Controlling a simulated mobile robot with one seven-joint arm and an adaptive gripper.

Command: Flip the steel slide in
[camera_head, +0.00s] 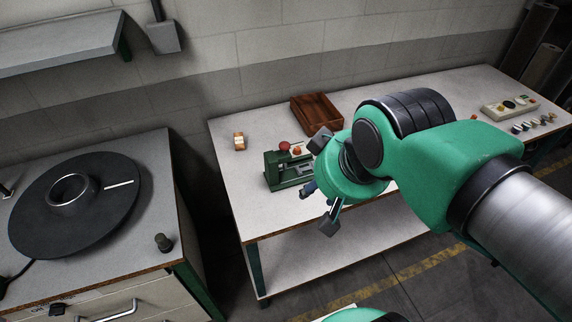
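A small green machine (282,172) stands on the white workbench near its front left part, with a red knob (297,150) on top. A steel slide cannot be picked out with certainty; the machine is small in the picture and my gripper hides its right side. My gripper (323,181) is at the end of my green arm, just right of the machine in the picture. Its two dark fingers are spread wide apart and nothing shows between them except a small dark blue part. I cannot tell whether the gripper touches the machine.
On the workbench (243,187) are a brown wooden tray (316,110), a small orange-and-white object (239,141), a control box (509,106) and several small knobs. A left cabinet bears a round black disc (75,220). A dark gap separates the two. A shelf (55,45) hangs above.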

